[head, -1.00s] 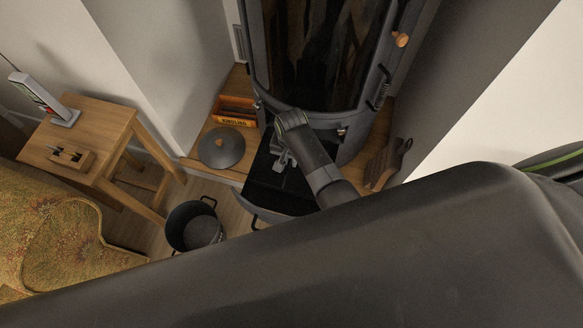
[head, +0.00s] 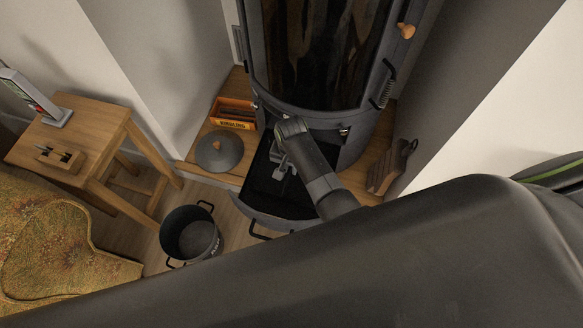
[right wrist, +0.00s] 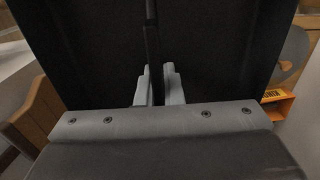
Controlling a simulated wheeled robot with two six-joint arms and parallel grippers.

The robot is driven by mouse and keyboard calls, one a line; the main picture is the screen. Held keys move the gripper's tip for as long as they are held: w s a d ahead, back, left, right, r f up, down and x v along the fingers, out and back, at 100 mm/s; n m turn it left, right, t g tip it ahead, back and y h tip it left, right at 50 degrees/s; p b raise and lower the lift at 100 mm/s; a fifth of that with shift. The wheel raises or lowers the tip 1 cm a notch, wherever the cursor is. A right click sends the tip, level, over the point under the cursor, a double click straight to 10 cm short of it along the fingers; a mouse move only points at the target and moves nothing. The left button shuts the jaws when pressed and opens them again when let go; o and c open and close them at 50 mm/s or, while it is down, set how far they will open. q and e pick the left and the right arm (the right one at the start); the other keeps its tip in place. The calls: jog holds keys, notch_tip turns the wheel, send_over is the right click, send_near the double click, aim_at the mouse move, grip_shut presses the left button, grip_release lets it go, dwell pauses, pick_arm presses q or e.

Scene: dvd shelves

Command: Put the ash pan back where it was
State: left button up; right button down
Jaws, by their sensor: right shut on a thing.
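The ash pan (head: 262,193) is a black, flat tray with a curved grey front and a dark handle. In the head view it sticks out from under the stove (head: 320,105) at floor level. My right gripper (head: 282,170) reaches down over the pan close to the stove's base. In the right wrist view its two grey fingers (right wrist: 159,88) are shut on a thin dark bar above the pan's black surface (right wrist: 215,50). The exact joint between bar and pan is hidden. My left gripper is not in view.
A round grey lid (head: 219,152) and an orange kindling box (head: 233,113) sit left of the pan. A black bucket (head: 190,235) stands on the floor at front left. A wooden side table (head: 85,135) is farther left. A brush-like wooden item (head: 385,170) is at right.

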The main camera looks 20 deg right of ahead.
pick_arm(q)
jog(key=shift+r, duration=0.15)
pick_arm(e)
jog(key=shift+f, duration=0.1)
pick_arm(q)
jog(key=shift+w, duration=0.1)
pick_arm(e)
jog(key=c, duration=1.6)
grip_release()
jog(key=shift+o, duration=0.2)
